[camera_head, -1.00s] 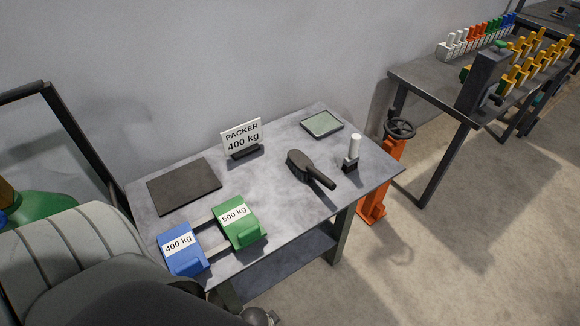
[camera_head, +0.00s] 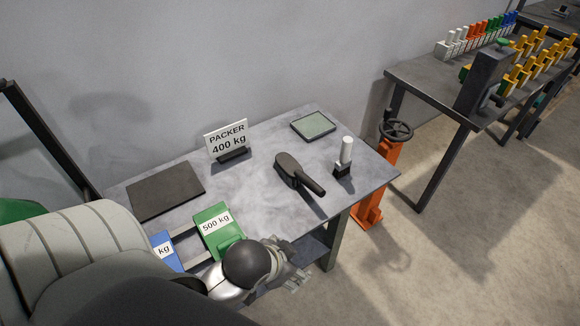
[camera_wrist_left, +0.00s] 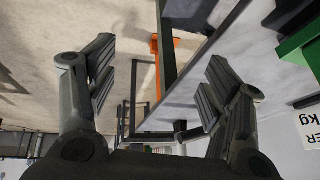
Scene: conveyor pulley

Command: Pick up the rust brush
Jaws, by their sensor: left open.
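The rust brush (camera_head: 298,174), dark with a broad head and a handle, lies on the grey table (camera_head: 250,193), its handle pointing to the front right. My left gripper (camera_head: 294,276) is at the table's front edge, in front of the brush and apart from it. In the left wrist view the left gripper's two fingers (camera_wrist_left: 158,88) stand wide apart with nothing between them. My right gripper is not in view.
A green 500 kg block (camera_head: 216,229) and a blue block (camera_head: 163,252) lie left of my gripper. A white-topped upright piece (camera_head: 345,157) stands right of the brush. A PACKER sign (camera_head: 228,141), dark plate (camera_head: 166,190) and green-screened tablet (camera_head: 313,125) are behind. An orange handwheel stand (camera_head: 376,180) is beside the table.

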